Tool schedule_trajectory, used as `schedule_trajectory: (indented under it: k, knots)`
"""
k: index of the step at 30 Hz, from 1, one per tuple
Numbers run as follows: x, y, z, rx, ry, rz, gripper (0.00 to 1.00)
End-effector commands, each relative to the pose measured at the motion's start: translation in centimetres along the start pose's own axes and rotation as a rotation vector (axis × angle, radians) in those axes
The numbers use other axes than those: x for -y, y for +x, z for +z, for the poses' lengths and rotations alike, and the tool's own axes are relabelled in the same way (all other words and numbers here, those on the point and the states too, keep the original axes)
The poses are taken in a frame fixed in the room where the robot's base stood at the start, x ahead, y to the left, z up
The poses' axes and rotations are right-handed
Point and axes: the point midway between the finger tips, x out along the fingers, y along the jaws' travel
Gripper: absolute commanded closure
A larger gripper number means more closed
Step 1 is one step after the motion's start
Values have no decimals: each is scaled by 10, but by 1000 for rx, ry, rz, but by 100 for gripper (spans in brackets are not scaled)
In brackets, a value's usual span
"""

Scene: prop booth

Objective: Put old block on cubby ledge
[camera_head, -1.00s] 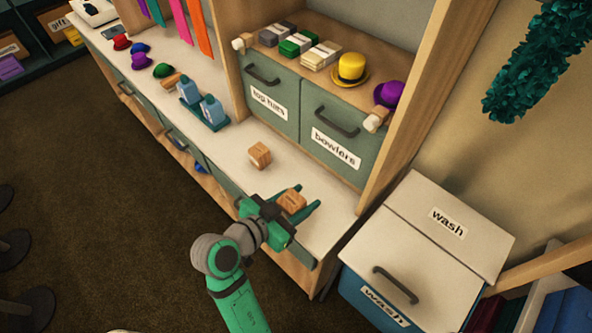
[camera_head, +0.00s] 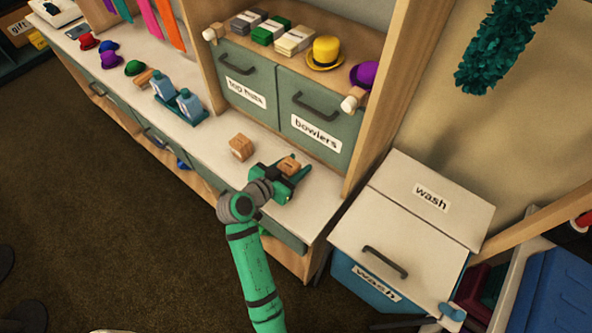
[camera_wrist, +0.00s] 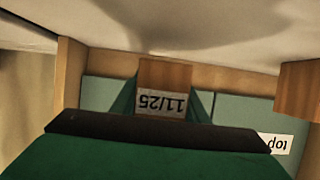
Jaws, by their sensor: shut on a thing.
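My gripper (camera_head: 293,173) is shut on a small wooden block (camera_head: 289,165) over the white counter, in front of the bowlers drawer. In the wrist view this block (camera_wrist: 164,75) sits between the green fingers and shows a label reading 11/25, upside down. A second wooden block (camera_head: 241,147) stands on the counter to the left of my gripper; it also shows at the right edge of the wrist view (camera_wrist: 300,90), its label not readable. The wooden ledge (camera_head: 290,66) lies above the two drawers. I cannot tell whether the held block touches the counter.
The ledge carries folded cloths (camera_head: 293,40), a yellow hat (camera_head: 325,52) and a purple hat (camera_head: 363,75). Blue bottles (camera_head: 188,104) stand farther left on the counter. A wash bin (camera_head: 395,262) stands at the right. Bare counter lies right of my gripper.

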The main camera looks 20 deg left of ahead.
Motion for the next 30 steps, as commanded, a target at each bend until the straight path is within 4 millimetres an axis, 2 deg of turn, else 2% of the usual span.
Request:
schedule_trajectory:
  k: [3, 6, 17, 18, 20, 30]
  knots:
    - [-1, 6, 18, 2, -5, 2, 83]
    - [-1, 10, 26, 0, -3, 1, 83]
    - [-1, 11, 29, 0, -1, 1, 83]
    - [-1, 11, 30, 0, -1, 1, 57]
    - [0, 11, 30, 0, -1, 1, 43]
    - [0, 11, 28, 0, 0, 0, 41]
